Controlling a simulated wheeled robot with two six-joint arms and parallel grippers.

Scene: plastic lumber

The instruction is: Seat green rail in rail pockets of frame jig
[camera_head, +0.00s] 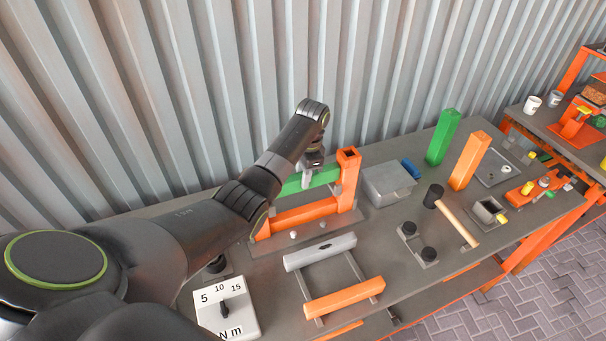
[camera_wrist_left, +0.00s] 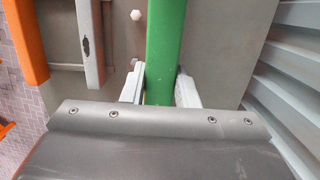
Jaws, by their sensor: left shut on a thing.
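The green rail (camera_head: 325,177) lies roughly level at the back of the orange frame jig (camera_head: 305,215) in the head view. Its right end is close to the jig's upright post with an open square top (camera_head: 348,157); I cannot tell whether it sits in a pocket. My arm hides its left end. My left gripper (camera_head: 309,178) is shut on the rail from above. In the left wrist view, the green rail (camera_wrist_left: 165,45) runs between the two pale fingers of the left gripper (camera_wrist_left: 160,90). The right gripper is not in view.
A grey bar (camera_head: 320,251) and an orange bar (camera_head: 344,298) lie in front of the jig. A dial box (camera_head: 226,305), a grey box (camera_head: 388,184), a mallet (camera_head: 455,214), and upright green (camera_head: 443,137) and orange (camera_head: 470,160) posts also stand or lie on the bench. A corrugated wall (camera_head: 250,90) rises behind.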

